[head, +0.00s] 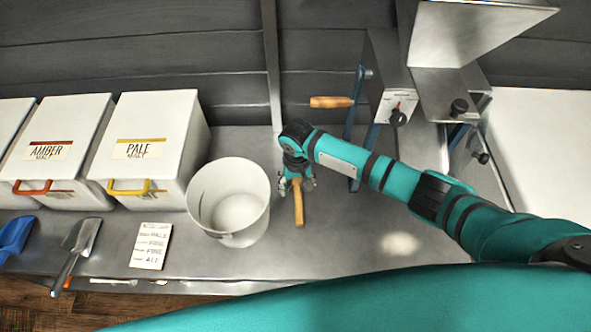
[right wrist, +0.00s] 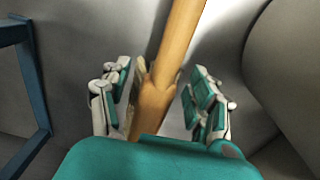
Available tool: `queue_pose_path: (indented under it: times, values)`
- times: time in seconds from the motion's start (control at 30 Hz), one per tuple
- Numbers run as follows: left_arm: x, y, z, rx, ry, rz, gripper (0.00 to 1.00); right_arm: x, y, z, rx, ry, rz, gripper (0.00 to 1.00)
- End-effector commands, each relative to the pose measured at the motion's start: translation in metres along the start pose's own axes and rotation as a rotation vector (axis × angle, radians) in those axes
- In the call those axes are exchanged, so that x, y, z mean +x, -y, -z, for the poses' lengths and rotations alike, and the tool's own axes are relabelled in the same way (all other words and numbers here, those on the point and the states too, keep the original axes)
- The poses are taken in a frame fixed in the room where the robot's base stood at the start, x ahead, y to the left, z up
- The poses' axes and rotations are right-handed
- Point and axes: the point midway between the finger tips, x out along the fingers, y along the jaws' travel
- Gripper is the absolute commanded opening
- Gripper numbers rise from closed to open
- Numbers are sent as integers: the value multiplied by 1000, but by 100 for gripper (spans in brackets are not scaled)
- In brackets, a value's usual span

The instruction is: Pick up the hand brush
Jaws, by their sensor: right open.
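The hand brush shows as a tan wooden handle (head: 299,205) on the steel counter, just right of the white bucket; its bristle end is hidden under my right gripper. My right gripper (head: 297,184) points down over the brush. In the right wrist view the brush handle (right wrist: 177,45) runs between the two open fingers (right wrist: 160,92), with a gap visible on its right side. Whether the left finger touches it I cannot tell. My left gripper is not in view.
A white bucket (head: 229,202) stands close left of the gripper. Left are malt bins (head: 150,150), a card (head: 151,246), a metal scoop (head: 76,248) and a blue scoop (head: 14,236). A mill with a wooden crank handle (head: 331,102) stands behind right. The counter right of the brush is clear.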

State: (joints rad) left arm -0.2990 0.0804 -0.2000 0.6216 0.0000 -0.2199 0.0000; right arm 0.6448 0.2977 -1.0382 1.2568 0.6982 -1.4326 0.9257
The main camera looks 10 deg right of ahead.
Motion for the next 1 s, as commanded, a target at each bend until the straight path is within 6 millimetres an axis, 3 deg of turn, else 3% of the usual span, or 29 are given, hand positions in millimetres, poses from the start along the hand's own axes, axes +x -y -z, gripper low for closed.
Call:
queue_pose_path:
  times: [0.2,0.67,1.0]
  values:
    - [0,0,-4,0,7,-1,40,0,0,0,-1,0,0,59]
    - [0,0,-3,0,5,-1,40,0,0,0,0,0,0,0]
    - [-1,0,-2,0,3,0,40,-3,0,0,0,-1,0,0]
